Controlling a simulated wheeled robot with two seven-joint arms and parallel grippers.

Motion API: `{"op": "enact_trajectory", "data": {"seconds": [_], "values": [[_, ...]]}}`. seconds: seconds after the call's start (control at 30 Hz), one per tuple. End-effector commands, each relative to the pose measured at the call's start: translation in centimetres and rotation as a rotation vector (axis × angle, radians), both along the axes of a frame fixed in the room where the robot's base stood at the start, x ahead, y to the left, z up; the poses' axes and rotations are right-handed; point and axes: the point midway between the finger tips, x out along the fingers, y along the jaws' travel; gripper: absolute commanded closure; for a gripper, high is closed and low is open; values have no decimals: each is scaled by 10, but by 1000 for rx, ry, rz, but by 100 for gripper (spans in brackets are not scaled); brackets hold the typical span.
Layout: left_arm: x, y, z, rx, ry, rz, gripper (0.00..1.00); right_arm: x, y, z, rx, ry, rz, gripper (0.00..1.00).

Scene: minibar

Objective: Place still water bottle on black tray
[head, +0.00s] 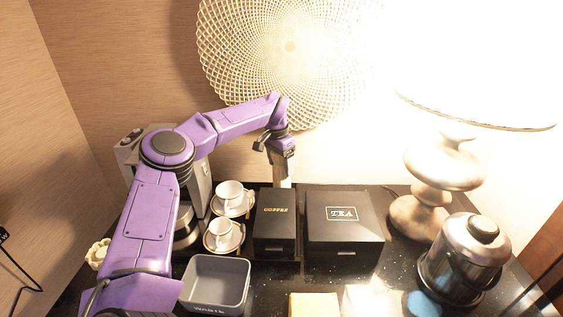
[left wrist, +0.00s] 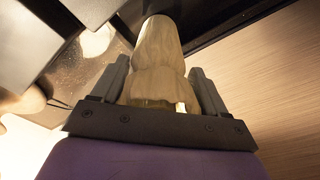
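A pale, translucent bottle (head: 284,172) shows below my left gripper (head: 282,150) in the head view, behind the coffee box, which hides its lower end. In the left wrist view the bottle (left wrist: 158,65) lies between the two fingers of my left gripper (left wrist: 162,85), which sit close against its sides. Its label cannot be read. The black tray (head: 262,187) shows only as a dark strip behind the coffee box; whether the bottle touches it cannot be told. My right gripper is not in view.
A black coffee box (head: 274,228) and a black tea box (head: 343,228) stand in front. Two white cups on saucers (head: 228,196) are to the left. A grey bin (head: 216,278), a metal ice bucket (head: 465,258) and a lamp (head: 440,170) crowd the counter. A woven disc (head: 285,55) hangs behind.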

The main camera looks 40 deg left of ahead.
Motion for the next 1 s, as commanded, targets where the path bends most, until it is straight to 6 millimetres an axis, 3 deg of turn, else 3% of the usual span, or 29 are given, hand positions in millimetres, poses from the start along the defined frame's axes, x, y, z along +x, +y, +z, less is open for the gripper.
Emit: {"op": "enact_trajectory", "data": {"seconds": [0.37, 0.47, 0.8, 1.0], "values": [[2, -1, 3, -1, -1, -1, 12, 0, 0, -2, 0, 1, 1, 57], [1, 0, 17, 0, -4, 1, 12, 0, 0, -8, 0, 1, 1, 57], [-9, 0, 100, 1, -1, 1, 12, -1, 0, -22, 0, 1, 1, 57], [-12, 0, 118, -2, 0, 0, 12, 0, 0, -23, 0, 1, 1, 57]]}}
